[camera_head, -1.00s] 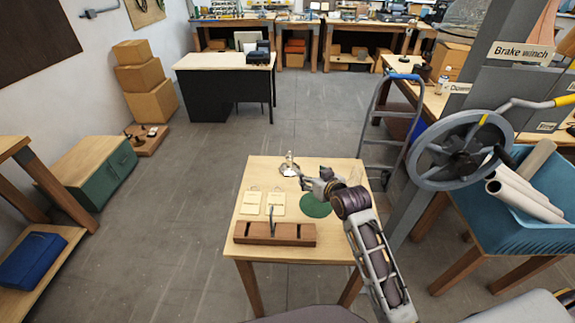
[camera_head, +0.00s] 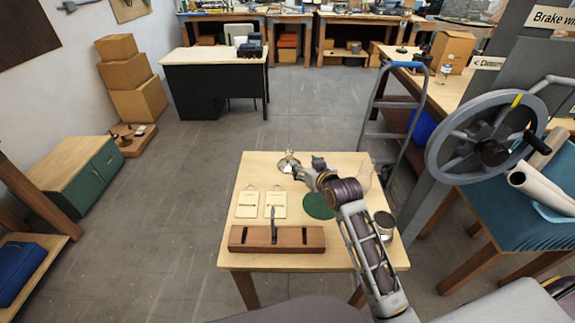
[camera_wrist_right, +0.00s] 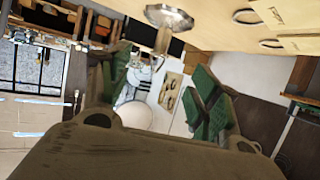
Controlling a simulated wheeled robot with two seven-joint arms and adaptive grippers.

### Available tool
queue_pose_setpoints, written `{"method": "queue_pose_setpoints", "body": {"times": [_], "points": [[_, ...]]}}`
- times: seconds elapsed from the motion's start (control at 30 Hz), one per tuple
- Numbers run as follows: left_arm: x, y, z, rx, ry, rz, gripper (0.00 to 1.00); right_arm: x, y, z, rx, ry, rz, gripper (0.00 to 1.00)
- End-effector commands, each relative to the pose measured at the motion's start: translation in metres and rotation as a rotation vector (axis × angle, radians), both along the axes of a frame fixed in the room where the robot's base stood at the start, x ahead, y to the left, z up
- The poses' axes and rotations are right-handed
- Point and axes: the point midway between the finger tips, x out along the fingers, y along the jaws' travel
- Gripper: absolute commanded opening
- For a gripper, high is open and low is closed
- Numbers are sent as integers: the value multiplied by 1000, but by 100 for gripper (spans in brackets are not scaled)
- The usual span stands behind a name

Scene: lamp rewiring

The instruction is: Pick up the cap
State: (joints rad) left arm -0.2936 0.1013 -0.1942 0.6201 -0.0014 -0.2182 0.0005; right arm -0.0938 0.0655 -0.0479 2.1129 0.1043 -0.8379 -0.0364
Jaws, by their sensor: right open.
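A small metal lamp part with a round base and upright stem (camera_head: 289,164) stands at the back of the wooden table. In the right wrist view, where the table is at the top, its shiny disc (camera_wrist_right: 169,17) and stem show just beyond my fingers. I cannot clearly tell a separate cap; a small pale piece (camera_wrist_right: 141,68) shows near the stem's end. My right gripper (camera_head: 305,170) is beside the stem, to its right in the head view. Its green-padded fingers (camera_wrist_right: 163,88) are apart with nothing held between them. My left gripper is not in view.
Two pale boards (camera_head: 247,205) (camera_head: 276,205), a slotted wooden block (camera_head: 250,240) and a green round mat (camera_head: 318,206) lie on the table (camera_head: 345,262). A can (camera_head: 384,224) stands at its right edge, beside my arm. A hand truck (camera_head: 377,125) stands behind.

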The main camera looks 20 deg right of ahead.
Motion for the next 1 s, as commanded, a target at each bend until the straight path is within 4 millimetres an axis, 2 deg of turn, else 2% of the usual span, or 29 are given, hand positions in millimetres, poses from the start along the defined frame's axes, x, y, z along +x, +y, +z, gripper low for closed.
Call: {"method": "queue_pose_setpoints", "body": {"times": [0.13,0.67,1.0], "points": [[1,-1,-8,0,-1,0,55,0,0,-8,0,-1,0,63],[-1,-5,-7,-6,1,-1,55,3,0,-8,0,-1,0,63],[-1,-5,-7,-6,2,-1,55,28,4,-18,1,-1,0,63]]}}
